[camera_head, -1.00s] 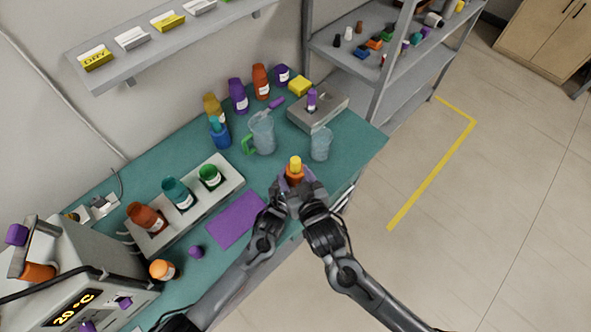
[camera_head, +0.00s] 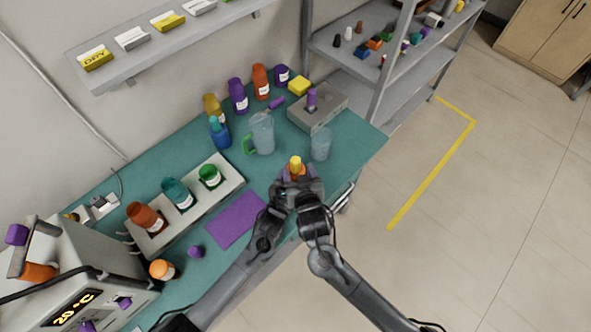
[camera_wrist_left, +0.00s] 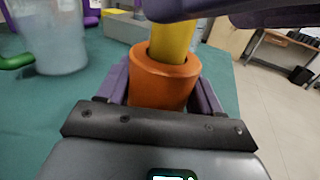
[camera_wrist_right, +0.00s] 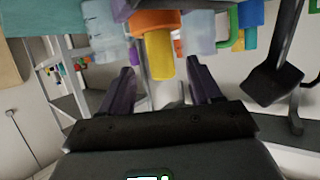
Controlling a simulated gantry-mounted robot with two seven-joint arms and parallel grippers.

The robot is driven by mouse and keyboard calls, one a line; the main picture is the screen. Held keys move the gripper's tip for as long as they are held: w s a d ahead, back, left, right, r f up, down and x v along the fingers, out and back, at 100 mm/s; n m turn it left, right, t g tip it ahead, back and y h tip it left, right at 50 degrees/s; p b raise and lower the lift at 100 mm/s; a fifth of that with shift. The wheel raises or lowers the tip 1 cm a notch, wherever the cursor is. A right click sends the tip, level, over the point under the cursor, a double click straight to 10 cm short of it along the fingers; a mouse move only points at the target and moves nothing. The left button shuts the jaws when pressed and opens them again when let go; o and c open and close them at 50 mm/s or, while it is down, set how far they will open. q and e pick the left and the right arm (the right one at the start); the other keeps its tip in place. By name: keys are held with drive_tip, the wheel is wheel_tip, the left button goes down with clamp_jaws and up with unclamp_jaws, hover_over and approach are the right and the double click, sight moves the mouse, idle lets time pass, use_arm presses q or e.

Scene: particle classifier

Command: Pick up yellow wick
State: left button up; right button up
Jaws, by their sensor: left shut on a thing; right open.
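The yellow wick (camera_head: 295,162) stands upright in an orange holder (camera_wrist_left: 165,83) over the front edge of the bench; it also shows in the left wrist view (camera_wrist_left: 172,40). My left gripper (camera_wrist_left: 165,90) is shut on the orange holder, with purple fingers at its sides. My right gripper (camera_wrist_right: 162,85) is open. In the right wrist view the yellow wick (camera_wrist_right: 159,58) points down from the orange part, in line with the gap between the fingers. A purple finger of my right gripper crosses close to the wick at the top of the left wrist view.
A clear beaker (camera_head: 320,144) and a jug (camera_head: 262,135) stand behind the grippers. A grey device (camera_head: 318,113) is at the back right. A purple mat (camera_head: 236,220) and a rack (camera_head: 155,243) of bottles lie left. Floor is free on the right.

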sight(297, 167)
drive_tip(key=shift+x, duration=2.45)
drive_tip(key=shift+c, duration=0.4)
clamp_jaws()
